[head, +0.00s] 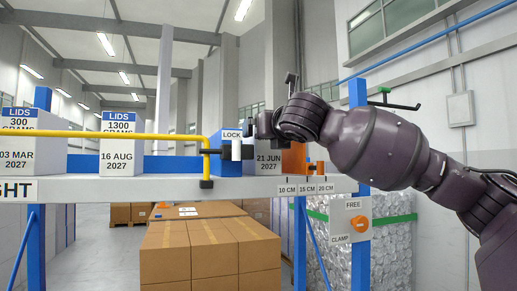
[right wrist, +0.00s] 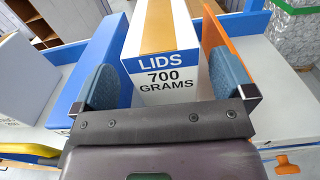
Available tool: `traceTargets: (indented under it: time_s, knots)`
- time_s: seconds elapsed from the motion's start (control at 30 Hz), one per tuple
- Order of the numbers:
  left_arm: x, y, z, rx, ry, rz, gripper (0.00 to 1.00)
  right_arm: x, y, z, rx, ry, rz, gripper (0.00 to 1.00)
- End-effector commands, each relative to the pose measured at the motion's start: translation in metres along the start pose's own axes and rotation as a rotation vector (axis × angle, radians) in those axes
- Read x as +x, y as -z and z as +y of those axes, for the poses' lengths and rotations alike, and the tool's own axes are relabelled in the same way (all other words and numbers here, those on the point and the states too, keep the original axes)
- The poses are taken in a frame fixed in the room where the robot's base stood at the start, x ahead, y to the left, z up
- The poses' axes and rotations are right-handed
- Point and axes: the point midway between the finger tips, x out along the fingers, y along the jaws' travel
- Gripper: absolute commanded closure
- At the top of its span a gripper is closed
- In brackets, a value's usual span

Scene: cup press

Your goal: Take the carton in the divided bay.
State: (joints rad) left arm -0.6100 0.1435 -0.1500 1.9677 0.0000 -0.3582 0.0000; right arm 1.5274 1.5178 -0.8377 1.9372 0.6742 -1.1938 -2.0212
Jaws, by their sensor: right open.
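The carton (right wrist: 165,75) in the divided bay is white with a brown tape strip and reads "LIDS 700 GRAMS". In the head view the same carton (head: 267,163) shows "21 JUN 2027", its top hidden by my arm. A blue divider (right wrist: 103,50) stands to its left and an orange divider (right wrist: 223,40) to its right. My right gripper (right wrist: 160,85) is open, its blue-grey pads at either side of the carton's near end. I cannot tell whether the pads touch it. In the head view the right gripper (head: 258,125) is at the bay, partly hidden. My left gripper is out of view.
A yellow bar (head: 120,135) crosses the shelf front, ending at a black latch near the "LOCK" label (head: 231,134). Other cartons stand left: "300 GRAMS" (head: 22,145) and "1300 GRAMS" (head: 118,148). An orange FREE/CLAMP knob (head: 360,223) is below the shelf (head: 130,189).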

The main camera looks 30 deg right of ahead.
Motion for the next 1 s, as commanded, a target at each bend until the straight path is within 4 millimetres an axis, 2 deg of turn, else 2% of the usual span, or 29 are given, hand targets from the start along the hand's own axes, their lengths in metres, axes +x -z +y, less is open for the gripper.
traceTargets:
  time_s: [0.1, 0.3, 0.6, 1.0]
  knots:
    - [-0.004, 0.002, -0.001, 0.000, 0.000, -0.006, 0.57, 0.018, 0.002, -0.003, 0.000, 0.002, 0.002, 0.00]
    - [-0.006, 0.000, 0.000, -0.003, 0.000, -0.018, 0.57, 0.039, 0.003, -0.003, 0.001, 0.000, 0.000, 0.00]
    - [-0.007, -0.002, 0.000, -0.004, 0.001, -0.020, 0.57, 0.042, 0.004, -0.003, 0.000, 0.000, 0.000, 0.00]
    - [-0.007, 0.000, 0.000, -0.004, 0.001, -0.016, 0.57, 0.042, 0.003, -0.003, 0.000, 0.000, 0.000, 0.61]
